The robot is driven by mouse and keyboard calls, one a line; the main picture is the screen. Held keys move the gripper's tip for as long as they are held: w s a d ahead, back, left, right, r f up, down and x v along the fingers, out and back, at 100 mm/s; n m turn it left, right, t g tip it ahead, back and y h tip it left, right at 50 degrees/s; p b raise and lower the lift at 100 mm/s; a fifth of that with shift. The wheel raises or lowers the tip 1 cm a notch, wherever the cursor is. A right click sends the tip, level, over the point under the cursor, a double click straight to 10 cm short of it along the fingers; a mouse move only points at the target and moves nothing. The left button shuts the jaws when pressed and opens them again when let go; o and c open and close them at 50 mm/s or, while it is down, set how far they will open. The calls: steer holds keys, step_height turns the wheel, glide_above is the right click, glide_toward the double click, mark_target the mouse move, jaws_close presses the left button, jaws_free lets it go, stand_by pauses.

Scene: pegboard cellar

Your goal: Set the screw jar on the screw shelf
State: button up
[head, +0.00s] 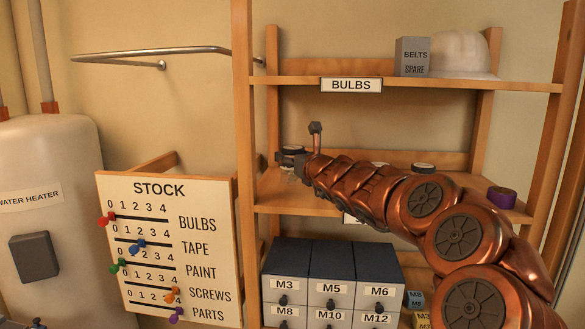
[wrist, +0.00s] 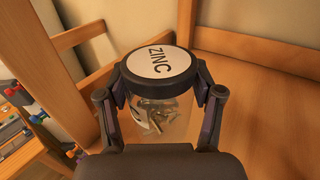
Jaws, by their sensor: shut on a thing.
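The screw jar (wrist: 160,110) is a clear jar with a black-rimmed lid marked ZINC and metal pieces inside. My gripper (wrist: 158,105) is shut around its sides, and the jar looks upright. In the head view the jar (head: 292,150) and my gripper (head: 303,163) are small, at the left end of the middle shelf (head: 285,200). I cannot tell whether the jar touches the board. My arm covers most of that shelf's label, so its word is hidden.
A dark-rimmed round object (head: 424,168) and a purple roll (head: 501,197) are on the middle shelf's right part. The BULBS shelf (head: 440,84) above holds a grey box (head: 412,57) and a white helmet (head: 461,53). Drawers (head: 331,262) stand below. A STOCK board (head: 170,245) is left of the post.

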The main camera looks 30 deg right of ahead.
steer(key=shift+w+f+b, duration=0.1)
steer(key=shift+f+b, duration=0.3)
steer(key=shift+f, duration=1.35)
steer(key=shift+f, duration=0.2)
steer(key=o, duration=1.5)
steer(key=shift+r, duration=0.15)
steer(key=shift+r, duration=0.15)
steer(key=shift+s+a+f+b, duration=0.1)
steer(key=shift+s+a+b, duration=0.3)
steer(key=shift+s, duration=1.6)
steer(key=shift+s+a+f+b, duration=0.1)
steer(key=shift+s+b, duration=0.55)
steer(key=shift+s, duration=1.3)
steer(key=shift+s+a+b, duration=0.2)
steer(key=shift+s+b, duration=0.35)
steer(key=shift+s, duration=1.45)
